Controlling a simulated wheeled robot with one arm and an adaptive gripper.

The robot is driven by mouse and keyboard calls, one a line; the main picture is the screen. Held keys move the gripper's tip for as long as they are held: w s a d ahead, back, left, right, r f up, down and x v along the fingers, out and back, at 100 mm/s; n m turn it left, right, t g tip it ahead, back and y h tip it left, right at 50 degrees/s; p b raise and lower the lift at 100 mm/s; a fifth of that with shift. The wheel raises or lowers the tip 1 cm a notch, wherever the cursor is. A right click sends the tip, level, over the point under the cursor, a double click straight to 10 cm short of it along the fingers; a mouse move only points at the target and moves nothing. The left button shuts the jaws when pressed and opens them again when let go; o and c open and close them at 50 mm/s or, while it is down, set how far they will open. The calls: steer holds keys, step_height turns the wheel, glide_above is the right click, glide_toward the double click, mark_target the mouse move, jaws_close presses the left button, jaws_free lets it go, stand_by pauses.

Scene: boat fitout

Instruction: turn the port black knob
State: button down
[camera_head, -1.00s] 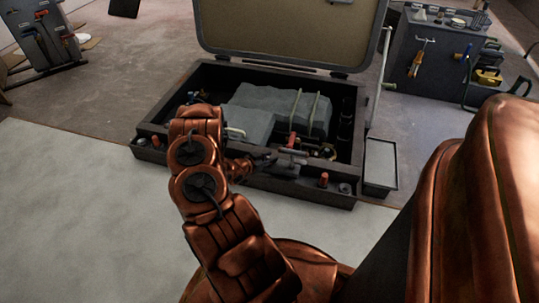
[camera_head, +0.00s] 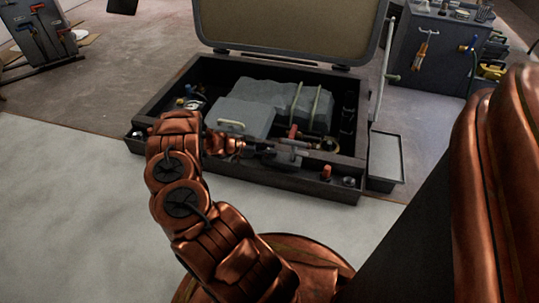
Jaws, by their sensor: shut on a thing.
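My gripper (camera_head: 284,157) reaches in from the left over the front part of the open dark case (camera_head: 258,178). Its dark fingers are shut on a small dark part, which I take for the port black knob. The fingers hide most of it, so its turn angle cannot be read. Another small dark round knob (camera_head: 348,182) stands on the case's front right ledge, beside an orange knob (camera_head: 326,172). A small dark knob (camera_head: 137,135) also shows at the front left corner.
The case holds a grey lumpy block (camera_head: 270,95) with pale handles and a red-handled part (camera_head: 292,131) close behind my fingers. The raised lid (camera_head: 290,25) stands at the back. A grey tray (camera_head: 386,157) sits right of the case. Tool stands are farther back.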

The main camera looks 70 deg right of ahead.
steer(key=shift+m+g+y, duration=1)
steer(key=shift+m+y, duration=0.8)
steer(key=shift+m, duration=0.1)
steer(key=shift+s+m+g+y, duration=0.1)
steer(key=shift+m+g+y, duration=0.2)
steer(key=shift+m+y, duration=0.6)
steer(key=c, duration=0.9)
jaws_free()
steer(key=shift+o, duration=0.2)
steer(key=shift+r, duration=0.15)
steer(key=shift+r, duration=4.85)
